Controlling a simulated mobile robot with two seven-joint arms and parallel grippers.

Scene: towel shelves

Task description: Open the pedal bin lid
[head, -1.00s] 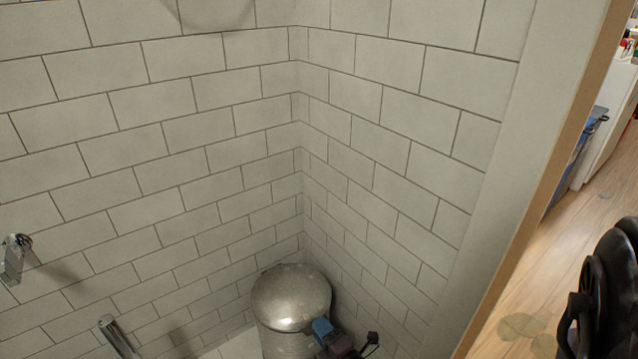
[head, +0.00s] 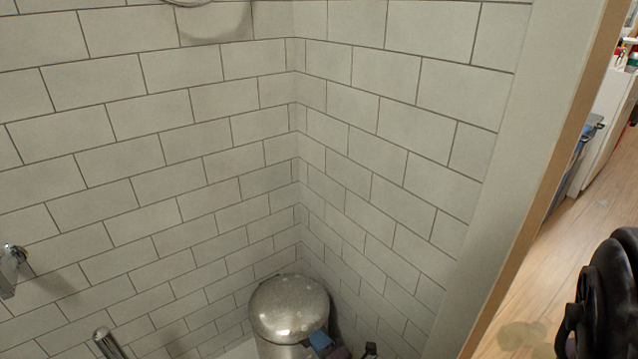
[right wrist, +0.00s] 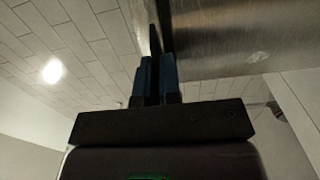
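The pedal bin (head: 288,312) is a round metal bin with a domed lid, standing in the tiled corner at the bottom of the head view. The lid looks closed. My right gripper (head: 320,342) has blue fingers and is at the right front of the bin, close to the lid's edge. I cannot tell if it touches. In the right wrist view, the two blue fingers (right wrist: 157,75) are close together, with the bin's brushed metal (right wrist: 235,35) just to their right. The pedal is not visible. My left gripper is not in view.
Tiled walls close in behind the bin and to its right. A chrome wall holder (head: 12,268) and a chrome upright tube (head: 108,345) are at the left. A door frame (head: 545,180) stands at the right, with wooden floor (head: 545,285) beyond.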

